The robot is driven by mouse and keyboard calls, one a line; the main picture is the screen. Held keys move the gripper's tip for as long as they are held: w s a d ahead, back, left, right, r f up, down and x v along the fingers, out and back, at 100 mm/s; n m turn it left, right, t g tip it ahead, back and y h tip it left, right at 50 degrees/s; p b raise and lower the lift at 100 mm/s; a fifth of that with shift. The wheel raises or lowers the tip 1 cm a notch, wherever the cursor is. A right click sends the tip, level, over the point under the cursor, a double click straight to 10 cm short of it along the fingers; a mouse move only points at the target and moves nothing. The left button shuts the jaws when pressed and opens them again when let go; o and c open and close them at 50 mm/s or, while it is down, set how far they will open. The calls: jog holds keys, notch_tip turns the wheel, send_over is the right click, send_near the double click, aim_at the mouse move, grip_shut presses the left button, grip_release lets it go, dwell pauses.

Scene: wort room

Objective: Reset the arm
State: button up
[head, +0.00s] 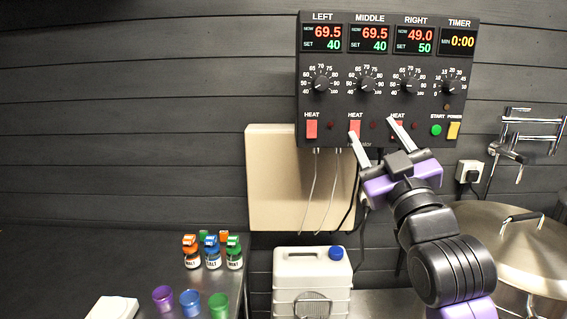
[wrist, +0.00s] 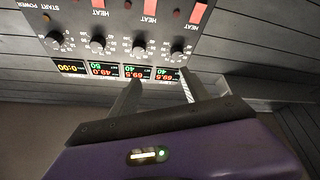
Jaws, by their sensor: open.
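My gripper (head: 372,127) is open, its two grey fingers spread and nothing between them. In the head view it reaches up in front of the lower part of the black control panel (head: 387,60). One fingertip overlaps the middle red heat switch (head: 355,126) and the other is near the right one, which is mostly hidden; I cannot tell whether they touch. In the wrist view the panel (wrist: 118,25) appears upside down beyond the fingers (wrist: 160,82). The panel reads left 69.5 set 40, middle 69.5 set 40, right 49.0 set 50, timer 0:00.
A beige board (head: 280,180) hangs below the panel with thin probes before it. A white canister (head: 312,278) stands beneath. Bottles (head: 212,252) and coloured cups (head: 190,303) are at lower left. A lidded steel pot (head: 515,245) stands right, under a wall-mounted pipe arm (head: 532,135).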

jog(key=s+d+f+m+g+h, duration=0.15)
jog(key=s+f+m, duration=0.25)
jog(key=s+f, duration=0.7)
jog(key=s+d+f+m+t+h, duration=0.1)
jog(key=s+f+m+h, duration=0.15)
jog(key=s+f, duration=0.85)
jog(key=s+f+g, duration=0.2)
jog(key=s+f, duration=0.4)
jog(key=s, duration=0.3)
jog(key=s+f+g+b, duration=0.1)
jog(key=s+f+g, duration=0.2)
jog(key=s+f, duration=0.3)
jog(key=s+d+f+g, duration=0.1)
jog(key=s+f, duration=0.5)
jog(key=s, duration=0.6)
jog(key=shift+s+g+y+b, duration=0.35)
jog(key=shift+g+y, duration=0.05)
jog(key=shift+g, duration=0.35)
jog(key=shift+c, duration=0.2)
